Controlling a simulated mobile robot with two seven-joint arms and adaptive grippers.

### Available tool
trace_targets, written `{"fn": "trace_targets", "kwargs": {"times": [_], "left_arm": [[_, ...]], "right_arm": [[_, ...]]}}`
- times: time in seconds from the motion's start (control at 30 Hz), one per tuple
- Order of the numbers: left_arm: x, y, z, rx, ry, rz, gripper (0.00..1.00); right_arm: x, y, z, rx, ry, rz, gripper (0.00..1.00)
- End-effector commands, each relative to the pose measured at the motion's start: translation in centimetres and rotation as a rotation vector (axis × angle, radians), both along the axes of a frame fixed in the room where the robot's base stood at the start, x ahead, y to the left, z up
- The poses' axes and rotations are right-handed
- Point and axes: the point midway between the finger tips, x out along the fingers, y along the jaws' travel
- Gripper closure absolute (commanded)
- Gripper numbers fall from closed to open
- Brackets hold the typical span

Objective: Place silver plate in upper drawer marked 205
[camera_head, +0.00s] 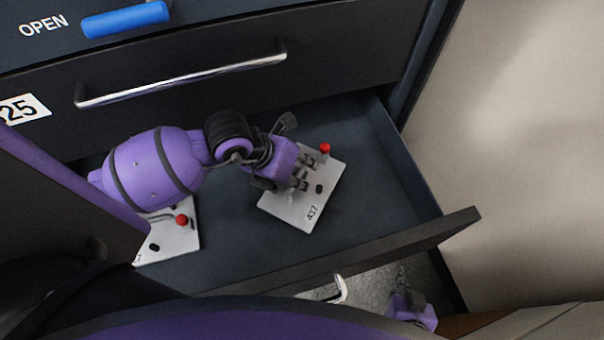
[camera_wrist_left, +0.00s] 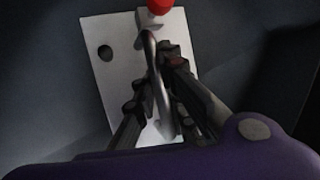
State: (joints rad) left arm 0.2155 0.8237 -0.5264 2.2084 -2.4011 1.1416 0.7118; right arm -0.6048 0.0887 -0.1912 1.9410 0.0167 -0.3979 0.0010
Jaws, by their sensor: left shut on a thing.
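A silver plate (camera_head: 293,212) marked 437, with a red knob and a dark hole, is inside an open dark drawer (camera_head: 375,235). My left gripper (camera_head: 303,172) is over this plate, shut on its thin curved metal handle. The wrist view shows the handle (camera_wrist_left: 154,65) between the fingers (camera_wrist_left: 165,105) and the plate (camera_wrist_left: 112,75) behind. I cannot tell whether the plate touches the drawer floor. My right gripper (camera_head: 408,302) is low at the right, outside the drawer front, partly hidden. No label reading 205 shows.
A second silver plate (camera_head: 184,245) with a red knob lies in the drawer's left part, partly under my left arm. Above is a closed drawer with a chrome handle (camera_head: 180,80) and a partly cut label ending in 25 (camera_head: 22,108). A blue handle (camera_head: 125,19) is at the top, near OPEN.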

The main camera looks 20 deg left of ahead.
Motion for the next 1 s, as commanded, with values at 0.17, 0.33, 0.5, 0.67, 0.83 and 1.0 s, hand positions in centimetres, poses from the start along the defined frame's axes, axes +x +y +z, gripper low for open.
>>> {"fn": "trace_targets", "kwargs": {"times": [0.17, 0.33, 0.5, 0.67, 0.83, 1.0], "left_arm": [[0.1, -0.1, -1.8, -0.003, -0.004, 0.001, 1.0], [0.2, -0.1, -1.8, -0.003, -0.006, -0.001, 1.0], [0.0, 0.0, -2.1, 0.0, -0.001, 0.0, 0.89], [0.0, 0.0, -2.1, 0.0, -0.001, 0.0, 0.7], [0.0, 0.0, -2.1, 0.0, -0.001, 0.0, 0.7], [0.0, 0.1, -1.8, 0.001, -0.001, 0.001, 0.7]], "right_arm": [[-0.1, 0.0, -0.1, 0.0, 0.003, 0.0, 1.0], [-0.1, 0.0, -0.1, -0.001, 0.003, -0.001, 1.0], [-0.2, -0.1, -0.2, -0.002, 0.004, 0.0, 1.0], [-0.2, -0.1, -0.2, -0.003, 0.005, 0.002, 1.0], [-0.3, -0.2, -0.3, -0.004, 0.007, 0.003, 1.0], [-0.3, -0.2, -0.3, -0.004, 0.007, 0.002, 1.0]]}}
